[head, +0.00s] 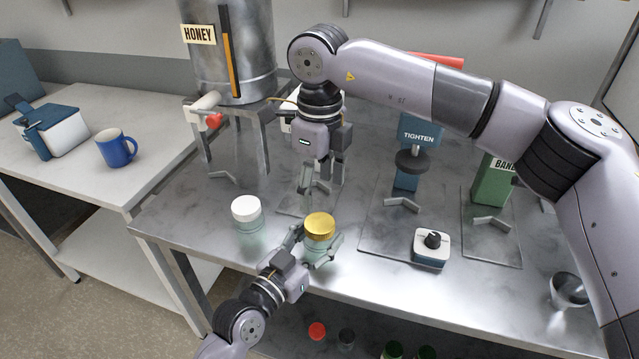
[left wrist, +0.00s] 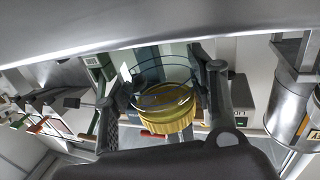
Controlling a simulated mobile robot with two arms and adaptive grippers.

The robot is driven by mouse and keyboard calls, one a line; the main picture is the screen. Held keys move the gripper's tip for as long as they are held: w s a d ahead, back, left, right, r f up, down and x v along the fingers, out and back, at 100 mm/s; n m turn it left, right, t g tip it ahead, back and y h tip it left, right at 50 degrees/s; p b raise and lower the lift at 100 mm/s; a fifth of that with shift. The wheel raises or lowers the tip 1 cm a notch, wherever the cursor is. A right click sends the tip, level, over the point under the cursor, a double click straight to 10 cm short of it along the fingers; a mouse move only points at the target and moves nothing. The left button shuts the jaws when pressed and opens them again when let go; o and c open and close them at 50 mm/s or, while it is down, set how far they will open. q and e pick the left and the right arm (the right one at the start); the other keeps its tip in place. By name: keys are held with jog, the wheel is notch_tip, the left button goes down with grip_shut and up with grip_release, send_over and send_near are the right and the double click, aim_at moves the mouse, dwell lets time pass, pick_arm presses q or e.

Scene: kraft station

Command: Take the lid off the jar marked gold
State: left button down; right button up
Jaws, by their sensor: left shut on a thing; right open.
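The jar with the gold lid (head: 320,226) stands near the front edge of the steel table, its pale glass body (head: 319,254) partly hidden by fingers. The lid sits on top of it. My left gripper (head: 316,248) is shut around the glass body, below the lid. In the left wrist view the gold lid (left wrist: 166,118) and clear glass (left wrist: 165,68) show between the two fingers. My right gripper (head: 322,186) points down, open and empty, behind the gold-lidded jar and apart from it. No marking on the jar is readable.
A white-lidded jar (head: 246,212) stands left of the gold one. A small box with a black knob (head: 431,245) is to the right. Behind are the HONEY tank (head: 228,65), the blue TIGHTEN station (head: 408,165) and a green station (head: 491,182). A metal cup (head: 568,290) is far right.

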aim_at(320, 223)
jog(key=m, duration=2.8)
jog(key=shift+m, duration=0.4)
jog(key=shift+f+m, duration=0.3)
jog(key=shift+f, duration=0.05)
notch_tip(320, 223, down, 7)
jog(key=shift+f, duration=0.15)
jog(key=shift+c, duration=0.2)
